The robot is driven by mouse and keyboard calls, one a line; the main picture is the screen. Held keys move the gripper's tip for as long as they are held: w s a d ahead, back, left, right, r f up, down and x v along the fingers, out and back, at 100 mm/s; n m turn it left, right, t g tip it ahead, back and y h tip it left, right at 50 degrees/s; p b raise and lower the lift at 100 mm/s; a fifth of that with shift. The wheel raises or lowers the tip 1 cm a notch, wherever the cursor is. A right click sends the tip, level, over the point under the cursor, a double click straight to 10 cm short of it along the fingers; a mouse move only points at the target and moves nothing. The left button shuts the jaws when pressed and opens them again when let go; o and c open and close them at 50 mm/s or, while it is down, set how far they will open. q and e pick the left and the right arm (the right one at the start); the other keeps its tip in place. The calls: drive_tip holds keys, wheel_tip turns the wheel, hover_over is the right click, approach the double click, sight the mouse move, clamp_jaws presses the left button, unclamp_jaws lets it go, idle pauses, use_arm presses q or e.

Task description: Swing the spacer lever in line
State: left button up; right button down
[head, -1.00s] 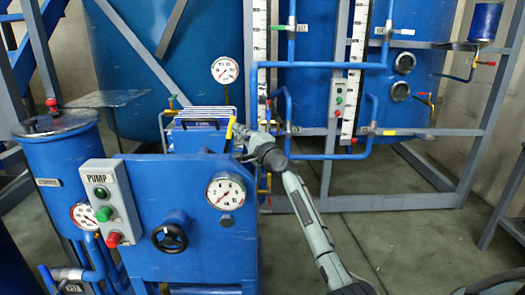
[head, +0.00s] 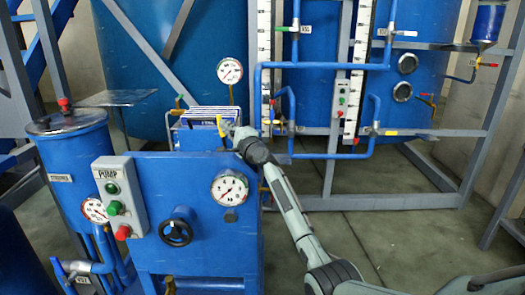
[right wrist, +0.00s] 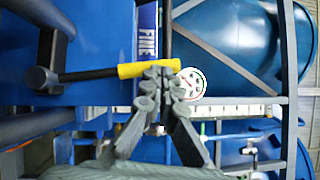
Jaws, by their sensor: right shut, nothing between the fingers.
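The spacer lever, as I take it, has a yellow grip (head: 221,126) and stands behind the top edge of the blue pump panel, tilted slightly left at its top. In the right wrist view its yellow grip (right wrist: 135,70) sits on a black arm running left to a dark pivot. My right gripper (head: 233,133) is at the lever's right side in the head view. Its fingers (right wrist: 161,76) are shut and empty, with the tips at the end of the yellow grip, seemingly touching it. My left gripper is out of view.
The blue panel (head: 180,245) carries a gauge (head: 230,189), a black handwheel (head: 177,228) and the pump switch box (head: 118,195). A finned blue box (head: 200,135) stands behind it. Blue pipes (head: 320,65) run in front of the large tanks. Floor is open at right.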

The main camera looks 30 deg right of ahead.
drive_tip(key=shift+d+r, duration=0.25)
drive_tip(key=shift+r, duration=0.1)
